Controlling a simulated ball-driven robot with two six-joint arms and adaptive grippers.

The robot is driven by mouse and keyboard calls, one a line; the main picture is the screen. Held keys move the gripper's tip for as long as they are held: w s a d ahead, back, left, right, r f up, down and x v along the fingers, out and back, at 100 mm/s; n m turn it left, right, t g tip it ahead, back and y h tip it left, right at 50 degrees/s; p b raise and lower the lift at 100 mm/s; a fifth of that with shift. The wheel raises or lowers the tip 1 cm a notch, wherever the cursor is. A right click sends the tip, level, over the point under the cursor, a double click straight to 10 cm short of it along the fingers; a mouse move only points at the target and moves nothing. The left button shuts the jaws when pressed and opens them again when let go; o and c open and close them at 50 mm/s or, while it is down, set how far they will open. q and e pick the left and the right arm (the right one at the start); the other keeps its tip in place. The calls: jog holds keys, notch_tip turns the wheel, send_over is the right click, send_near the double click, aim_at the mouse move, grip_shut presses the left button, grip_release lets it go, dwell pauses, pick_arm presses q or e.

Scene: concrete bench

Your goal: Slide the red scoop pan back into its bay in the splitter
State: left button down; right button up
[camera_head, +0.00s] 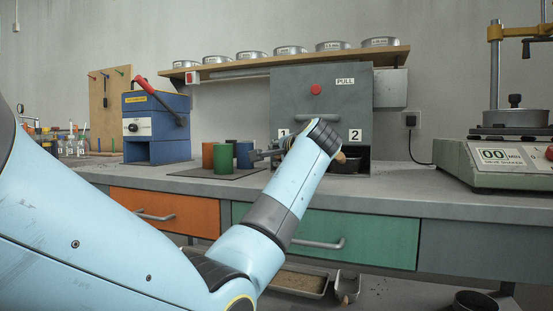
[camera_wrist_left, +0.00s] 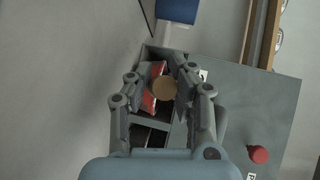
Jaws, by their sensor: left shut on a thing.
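The splitter (camera_head: 322,95) is the grey cabinet at the back of the bench, with PULL and the numbers 1 and 2 on its front. My left gripper (camera_head: 266,154) is at its lower left, by the side marked 1, partly behind my own wrist. In the left wrist view the left gripper (camera_wrist_left: 164,86) is shut on the red scoop pan (camera_wrist_left: 149,101), around its round tan handle end (camera_wrist_left: 164,88). The pan lies at the grey-framed bay opening; how deep it sits cannot be told. The head view hides the pan. My right gripper is out of view.
Orange, green and blue cylinders (camera_head: 226,157) stand on a dark mat just left of the splitter. A dark pan (camera_head: 346,167) sits under number 2. A blue machine (camera_head: 156,125) stands left, a sieve shaker (camera_head: 500,158) right. A shelf of sieves (camera_head: 290,58) hangs above.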

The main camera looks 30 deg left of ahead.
pick_arm(q)
jog(key=shift+w, duration=0.2)
jog(key=c, duration=1.1)
grip_release()
jog(key=shift+c, duration=0.2)
jog(key=v, duration=1.2)
